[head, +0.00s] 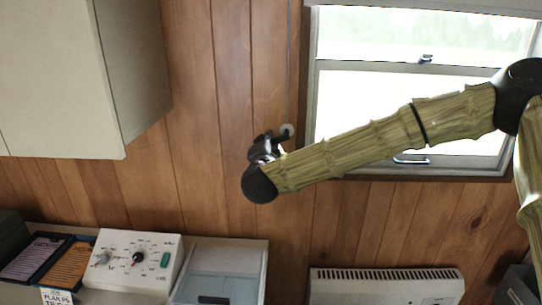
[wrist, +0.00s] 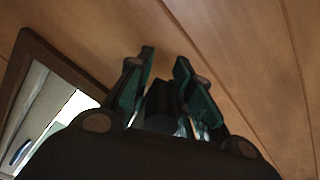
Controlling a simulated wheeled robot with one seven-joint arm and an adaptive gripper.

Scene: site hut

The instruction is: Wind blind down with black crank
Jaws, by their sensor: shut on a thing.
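In the wrist view my gripper's fingers (wrist: 163,75) are closed around a dark piece, the black crank (wrist: 160,108). Most of the crank is hidden by the fingers and arm. A thin grey cord or rod (head: 290,60) runs up the wall from the mount. A pale bar (head: 430,8) crosses the top of the window, perhaps the blind's lower edge; the window (head: 400,105) below it is uncovered.
A pale wall cabinet (head: 60,75) hangs at the left. Below stand a white control box (head: 130,262) with knobs, a lidded case (head: 220,272) and trays (head: 50,262). A white heater (head: 385,287) is under the window. My arm crosses in front of the window.

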